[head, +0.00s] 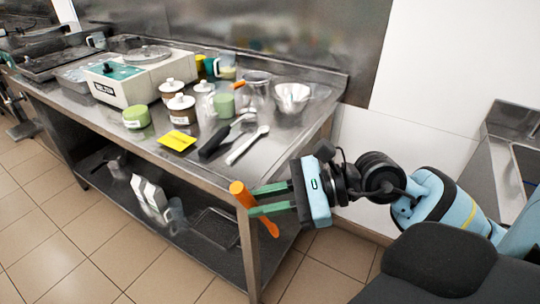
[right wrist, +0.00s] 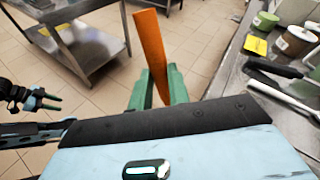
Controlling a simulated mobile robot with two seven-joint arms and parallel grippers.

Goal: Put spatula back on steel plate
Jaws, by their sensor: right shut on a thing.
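My right gripper (head: 258,200) is shut on an orange spatula (head: 240,194), gripped around its middle and held tilted in front of the table's right front corner, clear of the top. In the right wrist view the spatula (right wrist: 152,52) stands up between the green fingers. The steel table top (head: 170,156) lies behind and left of it; I cannot make out a separate steel plate on it. My left gripper (right wrist: 48,101) shows small at the left of the right wrist view, its fingers apart and empty. It is outside the head view.
A lower shelf holds several items. The table leg (head: 250,256) stands close to the spatula.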

